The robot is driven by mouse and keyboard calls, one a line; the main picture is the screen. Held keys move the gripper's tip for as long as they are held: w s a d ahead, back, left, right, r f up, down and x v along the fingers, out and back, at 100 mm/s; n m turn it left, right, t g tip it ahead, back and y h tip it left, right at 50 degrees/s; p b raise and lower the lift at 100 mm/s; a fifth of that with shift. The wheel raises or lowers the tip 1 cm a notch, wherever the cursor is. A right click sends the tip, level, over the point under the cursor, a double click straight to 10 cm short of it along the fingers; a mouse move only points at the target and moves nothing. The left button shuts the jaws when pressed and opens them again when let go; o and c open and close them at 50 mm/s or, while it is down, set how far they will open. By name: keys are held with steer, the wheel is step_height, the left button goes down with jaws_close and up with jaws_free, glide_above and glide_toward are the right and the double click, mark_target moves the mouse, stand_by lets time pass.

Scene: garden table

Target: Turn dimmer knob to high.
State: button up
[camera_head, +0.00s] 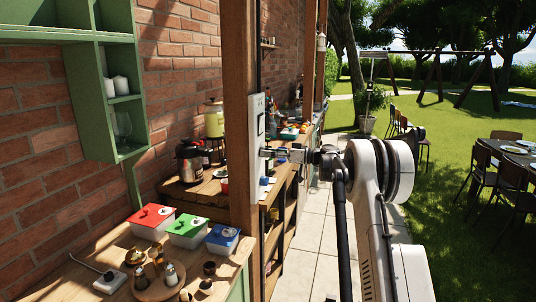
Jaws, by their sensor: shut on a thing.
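A pale grey switch panel (257,118) is mounted on the wooden post (238,110) in the middle of the view. My gripper (268,154) reaches in from the right and its tips are at the lower part of the panel. The gripper is shut on the dimmer knob there. The knob itself is too small and too covered by the fingers to make out. Its turned position cannot be told from this view.
A wooden counter at the lower left holds red (152,221), green (188,231) and blue (222,239) lidded boxes. A dark pot (191,160) stands behind the post's left side. Green shelves (108,90) hang on the brick wall. The paved path at right is open.

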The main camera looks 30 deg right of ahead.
steer(key=shift+f+m+b, duration=0.1)
steer(key=shift+m+b, duration=0.2)
steer(key=m+b, duration=0.2)
steer(key=m, duration=0.1)
steer(key=m+b, duration=0.2)
steer(key=m, duration=0.2)
steer(key=shift+m+t, duration=0.3)
steer(key=m+b, duration=0.1)
steer(key=m, duration=0.3)
steer(key=shift+m+b, duration=0.3)
steer(key=shift+m, duration=0.1)
steer(key=shift+s+m+t+b, duration=0.1)
steer(key=shift+m+t+b, duration=0.3)
steer(key=shift+m, duration=1.7)
steer(key=o, duration=1.1)
